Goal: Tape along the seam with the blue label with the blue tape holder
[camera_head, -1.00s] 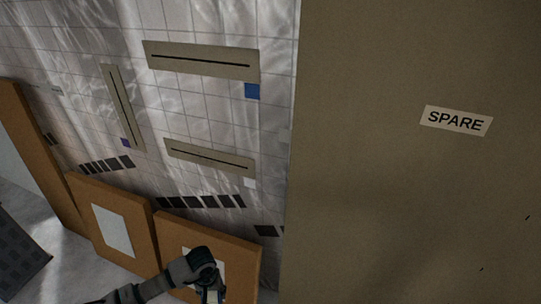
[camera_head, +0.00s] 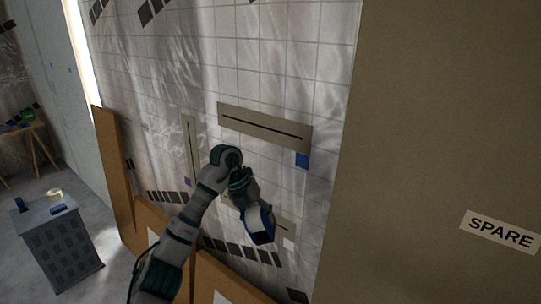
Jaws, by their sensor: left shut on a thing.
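The blue label (camera_head: 302,160) is a small square on the tiled wall, just below the right end of a beige strip. That strip (camera_head: 235,118) carries a dark, nearly horizontal seam (camera_head: 270,130). My left gripper (camera_head: 248,204) is shut on the blue tape holder (camera_head: 262,226), which has a white part showing. The holder is below and left of the blue label, in front of the lower beige strip, and partly hides it. I cannot tell its distance from the wall. My right gripper is out of view.
A purple label (camera_head: 187,182) is by a vertical strip (camera_head: 190,140); a white label (camera_head: 288,244) is by the lower strip. Brown boards (camera_head: 112,170) lean low on the wall. A large SPARE panel (camera_head: 430,120) fills the right. A grey stand (camera_head: 70,245) holds small items.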

